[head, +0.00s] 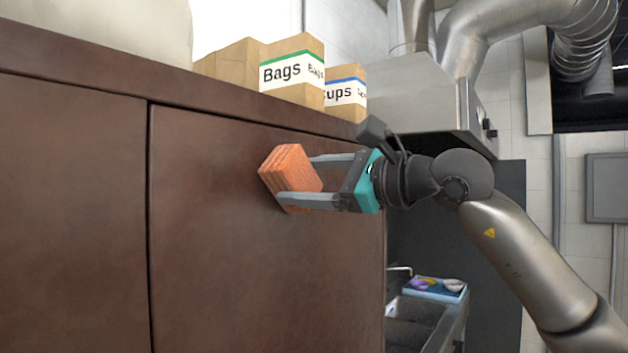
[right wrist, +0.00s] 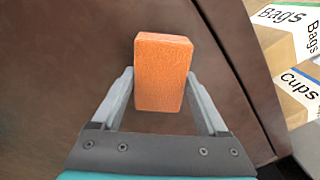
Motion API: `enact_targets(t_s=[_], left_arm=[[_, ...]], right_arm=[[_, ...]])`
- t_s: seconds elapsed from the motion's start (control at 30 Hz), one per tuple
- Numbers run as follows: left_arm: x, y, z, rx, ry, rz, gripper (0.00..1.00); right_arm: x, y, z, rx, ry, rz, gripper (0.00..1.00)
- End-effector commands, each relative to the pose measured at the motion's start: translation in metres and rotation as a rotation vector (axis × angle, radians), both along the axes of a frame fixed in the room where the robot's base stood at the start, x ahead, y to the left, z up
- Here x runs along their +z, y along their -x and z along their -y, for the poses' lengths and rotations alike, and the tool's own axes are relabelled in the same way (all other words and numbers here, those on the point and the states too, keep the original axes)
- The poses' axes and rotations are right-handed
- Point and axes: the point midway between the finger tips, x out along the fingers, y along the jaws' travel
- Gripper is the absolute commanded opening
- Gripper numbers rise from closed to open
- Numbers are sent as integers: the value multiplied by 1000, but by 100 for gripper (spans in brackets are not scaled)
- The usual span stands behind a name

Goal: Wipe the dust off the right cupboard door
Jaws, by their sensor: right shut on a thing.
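The right cupboard door (head: 220,270) is dark reddish brown and fills the middle of the head view; it also shows in the right wrist view (right wrist: 60,60). Faint lighter, hazy patches show on its surface, but I cannot tell how much is dust. My right gripper (head: 297,180) is shut on an orange sponge (head: 284,172) at the upper part of the door. The sponge shows between the fingers in the right wrist view (right wrist: 163,75). It is at or very close to the door; I cannot tell if it touches. My left gripper is not in view.
Cardboard boxes labelled Bags (head: 293,72) and Cups (head: 345,92) stand on the cupboard top. The left cupboard door (head: 70,220) is beside the right one. A sink (head: 412,325) and a blue tray (head: 435,289) are beyond the cupboard's right edge.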

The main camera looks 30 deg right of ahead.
Motion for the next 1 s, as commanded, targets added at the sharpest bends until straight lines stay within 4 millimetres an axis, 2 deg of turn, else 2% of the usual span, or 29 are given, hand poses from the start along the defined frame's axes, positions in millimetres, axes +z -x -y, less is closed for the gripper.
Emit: enact_targets(t_s=[0.37, 0.8, 1.0], left_arm=[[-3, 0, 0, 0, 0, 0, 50], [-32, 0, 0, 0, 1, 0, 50], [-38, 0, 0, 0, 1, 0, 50]], right_arm=[[-1, 3, 0, 0, 0, 0, 32], [-2, 43, 17, -3, 1, 3, 32], [-1, 55, 22, -1, 0, 1, 32]])
